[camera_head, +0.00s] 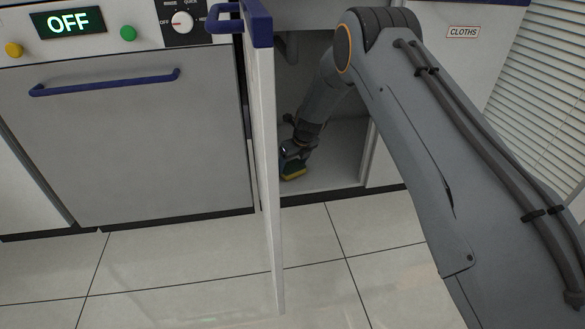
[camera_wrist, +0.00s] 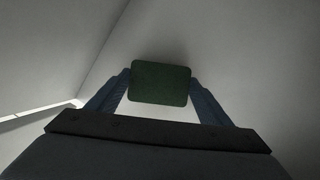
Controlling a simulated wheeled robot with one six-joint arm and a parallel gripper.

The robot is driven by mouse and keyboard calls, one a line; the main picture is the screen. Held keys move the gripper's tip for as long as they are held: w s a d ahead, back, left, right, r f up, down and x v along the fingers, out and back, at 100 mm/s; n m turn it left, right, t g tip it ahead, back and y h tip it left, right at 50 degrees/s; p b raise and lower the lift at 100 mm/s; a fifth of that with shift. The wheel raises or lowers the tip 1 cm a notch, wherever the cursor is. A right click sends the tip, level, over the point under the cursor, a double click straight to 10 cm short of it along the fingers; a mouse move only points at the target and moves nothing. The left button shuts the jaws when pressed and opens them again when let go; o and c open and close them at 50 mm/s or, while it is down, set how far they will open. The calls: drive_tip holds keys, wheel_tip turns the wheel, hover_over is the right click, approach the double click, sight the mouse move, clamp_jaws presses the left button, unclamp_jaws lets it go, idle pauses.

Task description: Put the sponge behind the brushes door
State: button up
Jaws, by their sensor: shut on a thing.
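The sponge (camera_head: 294,172), yellow with a green top, is low inside the open cabinet, near its floor. In the wrist view the sponge (camera_wrist: 160,82) shows its dark green face between the two blue fingers. My gripper (camera_wrist: 160,88) is shut on it; the gripper (camera_head: 291,153) also shows in the head view, reaching in past the door. The open cabinet door (camera_head: 262,160) stands swung outward, seen almost edge-on, with a blue handle on top. Its label is not visible. I cannot tell whether the sponge touches the cabinet floor (camera_head: 335,165).
A grey appliance (camera_head: 140,135) with a blue handle and an OFF display (camera_head: 68,22) stands left of the door. A panel labelled CLOTHS (camera_head: 463,32) is on the right, beside a louvred blind (camera_head: 545,90). The tiled floor (camera_head: 180,275) in front is clear.

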drive_tip(key=shift+f, duration=0.25)
drive_tip(key=o, duration=1.1)
drive_tip(key=p+v, duration=0.6)
drive_tip(key=v, duration=0.6)
